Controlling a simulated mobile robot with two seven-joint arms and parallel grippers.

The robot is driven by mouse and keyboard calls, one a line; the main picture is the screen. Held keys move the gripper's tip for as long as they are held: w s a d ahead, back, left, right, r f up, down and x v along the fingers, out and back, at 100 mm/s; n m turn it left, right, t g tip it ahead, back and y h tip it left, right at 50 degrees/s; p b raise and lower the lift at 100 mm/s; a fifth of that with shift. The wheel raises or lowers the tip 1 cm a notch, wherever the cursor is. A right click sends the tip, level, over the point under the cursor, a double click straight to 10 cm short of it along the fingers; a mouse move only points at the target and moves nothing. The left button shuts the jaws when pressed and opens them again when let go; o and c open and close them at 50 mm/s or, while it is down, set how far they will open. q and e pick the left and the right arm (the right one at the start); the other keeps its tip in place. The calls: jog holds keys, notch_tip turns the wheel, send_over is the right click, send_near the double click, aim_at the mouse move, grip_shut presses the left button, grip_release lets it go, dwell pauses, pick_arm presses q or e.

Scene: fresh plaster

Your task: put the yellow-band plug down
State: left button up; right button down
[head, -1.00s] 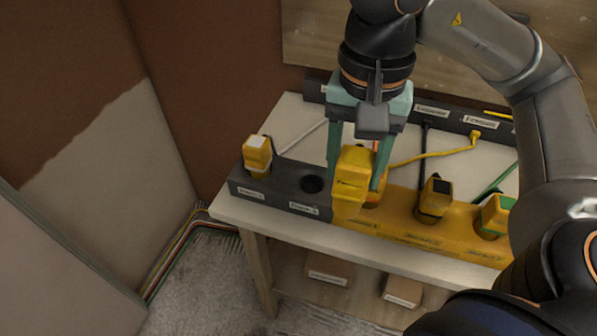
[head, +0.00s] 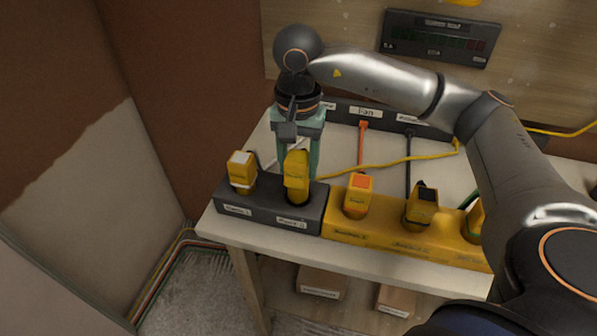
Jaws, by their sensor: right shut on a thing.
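The yellow-band plug (head: 297,178) is upright at the right-hand hole of the dark two-hole block (head: 262,211). Its lower end is at the hole's dark rim; I cannot tell how deep it sits. My right gripper (head: 300,156) is shut on it from above, with teal fingers on either side of its upper part. A yellow cord (head: 385,162) runs from behind it to the right. My left gripper is not in view.
A white-topped plug (head: 241,172) stands in the left hole, close by. The yellow block (head: 385,238) at the right holds an orange-topped plug (head: 358,196), a black-topped plug (head: 421,208) and another partly hidden by my arm. The bench's front edge (head: 240,245) is clear.

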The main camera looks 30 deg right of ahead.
jog(key=shift+s+f, duration=0.1)
jog(key=shift+f, duration=1.45)
jog(key=shift+c, duration=1.2)
grip_release()
notch_tip(320, 180, up, 13)
jog(key=shift+f+p, duration=0.2)
jog(key=shift+p, duration=0.3)
jog(key=shift+f, duration=0.1)
